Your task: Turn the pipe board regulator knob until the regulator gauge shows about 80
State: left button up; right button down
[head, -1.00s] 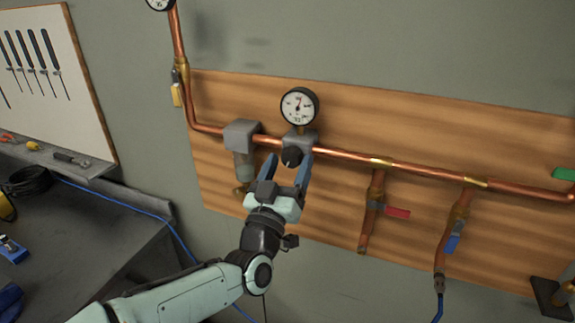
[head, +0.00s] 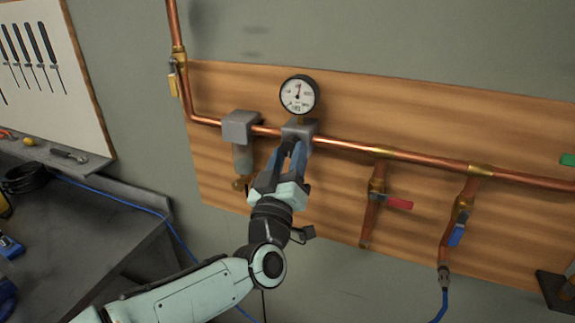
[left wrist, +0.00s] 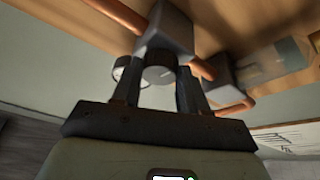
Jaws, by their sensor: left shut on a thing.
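The regulator gauge (head: 299,95) is a white round dial with a black rim above the grey regulator block (head: 303,131) on the pipe board (head: 450,130). Its needle points roughly upward; the numbers are too small to read. My left gripper (head: 291,155) reaches up from below and is shut on the regulator knob, which its fingers hide in the head view. In the left wrist view, the dark round knob (left wrist: 158,68) sits between the two fingers, just in front of the grey block (left wrist: 172,28). My right gripper is not in view.
A grey filter unit (head: 241,127) hangs from the copper pipe just left of the regulator. Red-handled (head: 398,202) and blue-handled (head: 457,235) valves are on branches to the right. A dark workbench (head: 85,240) stands at the left.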

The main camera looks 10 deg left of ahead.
pick_arm(q)
jog(key=n+y, duration=0.2)
jog(key=n, duration=0.1)
jog(key=shift+d+n+g+b, duration=0.15)
jog(key=shift+n+g+b, duration=0.15)
jog(key=shift+b, duration=0.1)
jog(key=shift+d+r+n+g+y, duration=0.1)
jog(key=shift+n+g+y, duration=0.2)
jog(key=shift+n, duration=0.7)
jog(key=shift+r+n+g+y, duration=0.15)
jog(key=shift+n+y, duration=0.25)
jog(key=shift+n, duration=0.6)
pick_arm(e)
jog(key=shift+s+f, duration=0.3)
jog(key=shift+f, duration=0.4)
pick_arm(q)
jog(key=shift+f, duration=0.1)
jog(key=o, duration=1.1)
jog(key=shift+c, duration=0.2)
jog(key=b+v, duration=0.3)
jog(key=v, duration=1)
jog(key=shift+s, duration=0.3)
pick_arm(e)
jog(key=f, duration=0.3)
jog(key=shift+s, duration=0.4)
pick_arm(q)
jog(key=shift+d, duration=0.1)
